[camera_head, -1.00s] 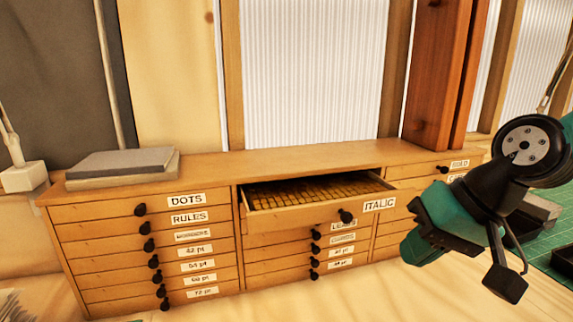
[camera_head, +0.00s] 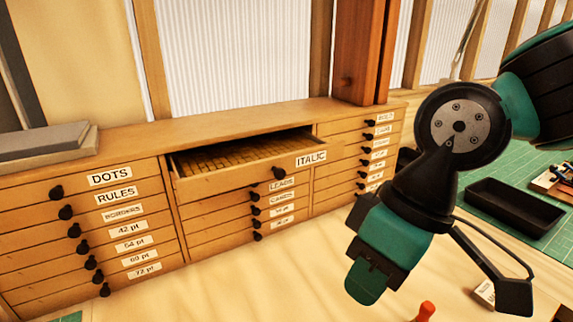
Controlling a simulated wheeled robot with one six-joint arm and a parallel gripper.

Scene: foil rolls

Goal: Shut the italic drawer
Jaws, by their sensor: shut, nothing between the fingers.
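The italic drawer (camera_head: 225,182) is pulled out at the top of the middle column of a wooden cabinet (camera_head: 255,113). It has a white ITALIC label (camera_head: 311,159) and a dark round knob (camera_head: 279,173). Rows of small brownish pieces lie inside it. My gripper (camera_head: 366,283) is to the right of the drawer and lower in the picture, apart from it, pointing down. It is shut and empty. The tips are partly hidden by the gripper's own teal body.
Closed labelled drawers such as DOTS (camera_head: 110,177) flank the open one. Grey slabs (camera_head: 42,139) lie on the cabinet's left end. A black tray (camera_head: 512,207) sits on a green mat at right. A red-topped object (camera_head: 426,310) stands at the front. Bare tabletop lies before the cabinet.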

